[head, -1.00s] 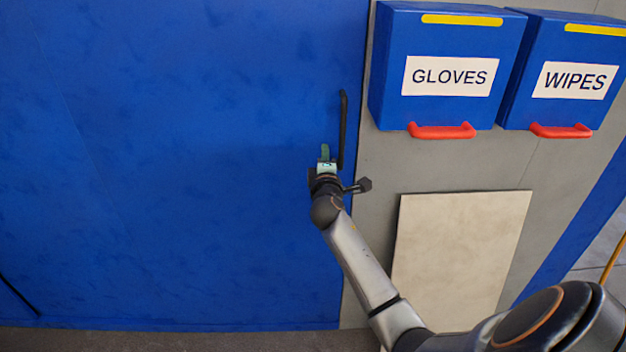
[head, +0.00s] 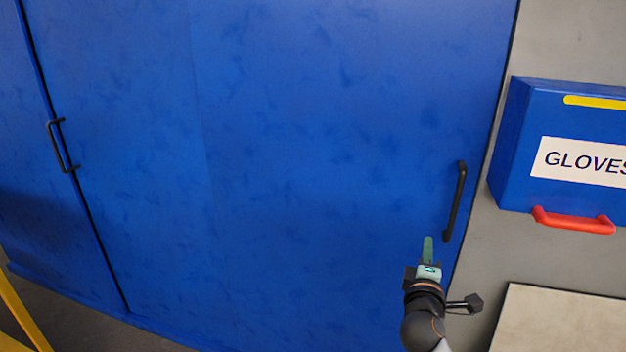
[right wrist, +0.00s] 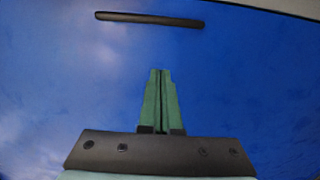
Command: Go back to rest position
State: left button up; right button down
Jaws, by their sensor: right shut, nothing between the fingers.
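My right gripper (head: 428,248) is in front of the blue door, just left of and below its black vertical handle (head: 455,202). Its green fingers are together with nothing between them. In the right wrist view the shut fingers (right wrist: 161,100) point at the blue door surface, and the handle (right wrist: 150,19) lies beyond the tips, apart from them. My left gripper is not in view.
The large blue door (head: 330,150) fills most of the head view. A second black handle (head: 62,146) is at the far left. A blue GLOVES box (head: 520,150) with a red handle (head: 574,220) hangs at the right, above a beige panel (head: 560,320). A yellow bar (head: 20,310) shows lower left.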

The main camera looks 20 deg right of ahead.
jog(key=s+a+f+m+g+y, duration=0.1)
jog(key=s+a+f+y, duration=0.25)
jog(key=a+f, duration=0.45)
jog(key=s+a+f+m+y, duration=0.1)
jog(key=s+a+f+y, duration=0.3)
jog(key=f, duration=0.7)
jog(key=s+a+f+m+g+y, duration=0.3)
jog(key=s+a+f+m+y, duration=0.3)
jog(key=s+a+f, duration=0.5)
jog(key=s+a, duration=0.1)
jog(key=s, duration=0.3)
jog(key=shift+s+a+f+g+p, duration=0.15)
jog(key=shift+a+f+g+p, duration=0.05)
jog(key=shift+f+g+p, duration=0.1)
